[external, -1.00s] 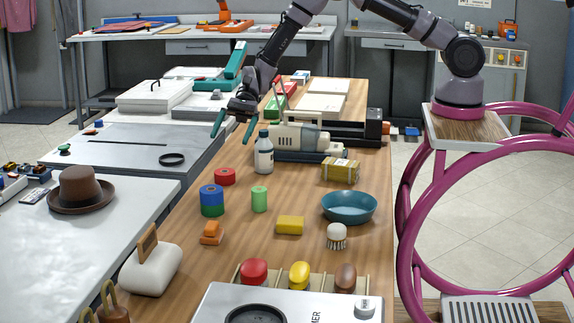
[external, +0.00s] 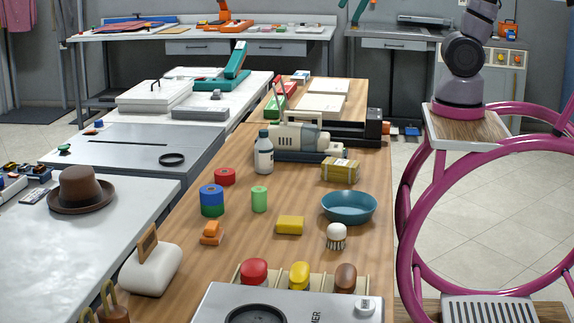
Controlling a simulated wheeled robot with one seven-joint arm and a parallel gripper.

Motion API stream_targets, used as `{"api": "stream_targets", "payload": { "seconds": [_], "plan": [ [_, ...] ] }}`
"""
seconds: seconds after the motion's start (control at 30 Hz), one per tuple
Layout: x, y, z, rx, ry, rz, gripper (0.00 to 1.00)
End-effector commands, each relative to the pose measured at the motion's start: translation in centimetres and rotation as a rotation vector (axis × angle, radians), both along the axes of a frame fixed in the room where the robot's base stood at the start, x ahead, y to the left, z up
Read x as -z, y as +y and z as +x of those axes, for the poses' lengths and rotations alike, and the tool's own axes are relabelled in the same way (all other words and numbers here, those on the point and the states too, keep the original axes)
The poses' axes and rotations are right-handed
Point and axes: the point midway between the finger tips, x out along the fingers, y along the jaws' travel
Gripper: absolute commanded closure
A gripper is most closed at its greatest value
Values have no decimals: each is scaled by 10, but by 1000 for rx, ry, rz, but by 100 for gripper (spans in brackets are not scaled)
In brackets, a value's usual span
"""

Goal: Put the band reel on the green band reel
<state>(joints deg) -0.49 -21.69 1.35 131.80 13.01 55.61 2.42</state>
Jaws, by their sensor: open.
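A blue band reel (external: 212,196) rests on top of a green band reel (external: 212,211), and the two stand upright as one stack on the wooden table. A red reel (external: 225,176) lies on the table just behind the stack, apart from it. A light green cylinder (external: 259,199) stands to the right of the stack. My gripper is out of the picture; only the lower part of my arm shows at the upper right.
An orange block (external: 212,233) and a yellow block (external: 290,225) lie in front. A white bottle (external: 264,155) stands behind. A teal bowl (external: 349,207) and a brush (external: 336,237) are to the right. Bare wood surrounds the stack.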

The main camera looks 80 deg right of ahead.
Motion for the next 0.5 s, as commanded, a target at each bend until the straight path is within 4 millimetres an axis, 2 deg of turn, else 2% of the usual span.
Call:
{"api": "stream_targets", "payload": {
  "seconds": [0.03, 0.1, 0.2, 0.33, 0.5],
  "plan": [
    [-5, -10, -20, -12, -49, -43, 0],
    [-7, -22, -43, -29, -103, -102, 0],
    [-7, -36, -67, -48, -166, -175, 0],
    [-5, -48, -87, -62, -214, -234, 0],
    [-3, -52, -94, -69, -232, -260, 0]
  ]
}}
